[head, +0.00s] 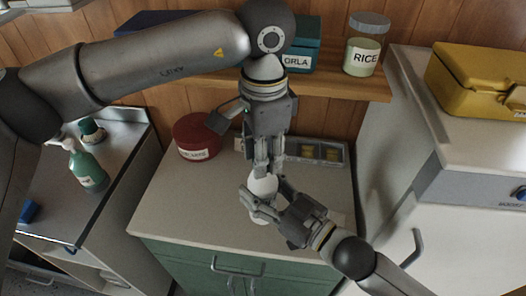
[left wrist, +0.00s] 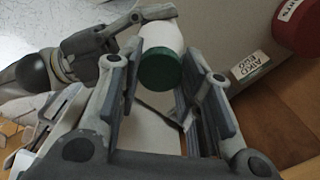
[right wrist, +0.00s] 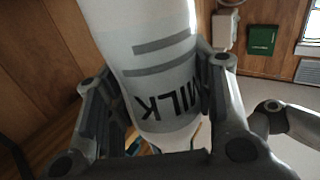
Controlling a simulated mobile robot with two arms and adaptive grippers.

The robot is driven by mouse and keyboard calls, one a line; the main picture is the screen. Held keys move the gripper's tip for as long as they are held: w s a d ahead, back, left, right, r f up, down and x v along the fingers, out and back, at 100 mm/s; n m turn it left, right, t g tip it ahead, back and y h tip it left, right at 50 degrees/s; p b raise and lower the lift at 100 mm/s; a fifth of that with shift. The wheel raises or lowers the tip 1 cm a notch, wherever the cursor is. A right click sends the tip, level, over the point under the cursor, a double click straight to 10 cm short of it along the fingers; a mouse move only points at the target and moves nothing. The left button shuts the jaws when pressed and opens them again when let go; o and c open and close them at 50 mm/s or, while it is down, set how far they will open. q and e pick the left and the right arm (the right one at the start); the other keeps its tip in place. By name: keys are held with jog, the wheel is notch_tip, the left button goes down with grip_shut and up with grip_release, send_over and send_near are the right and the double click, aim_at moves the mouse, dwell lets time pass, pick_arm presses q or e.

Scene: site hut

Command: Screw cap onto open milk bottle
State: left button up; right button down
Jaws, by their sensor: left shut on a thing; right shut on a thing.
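The white milk bottle (head: 263,187) is over the cabinet top in the head view. In the right wrist view the bottle (right wrist: 158,50) shows grey stripes and the word MILK, upside down. My right gripper (head: 268,203) is shut around its body. A green cap (left wrist: 160,70) lies at the bottle's top end between the fingers of my left gripper (left wrist: 157,62), which is shut on it. In the head view my left gripper (head: 263,166) comes down from above and hides the cap. Cap and bottle look lined up and touching; I cannot tell how far the threads are engaged.
The cabinet top (head: 170,215) is mostly clear around the bottle. Behind are a red tin (head: 197,136) and a grey tray (head: 321,152). A shelf above holds a RICE jar (head: 364,50). A green spray bottle (head: 87,168) stands left; a yellow case (head: 480,80) sits right.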

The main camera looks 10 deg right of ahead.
pick_arm(q)
jog(key=o, duration=0.6)
jog(key=shift+o, duration=0.2)
jog(key=shift+r, duration=0.1)
jog(key=shift+r, duration=2.2)
jog(key=shift+c, duration=0.4)
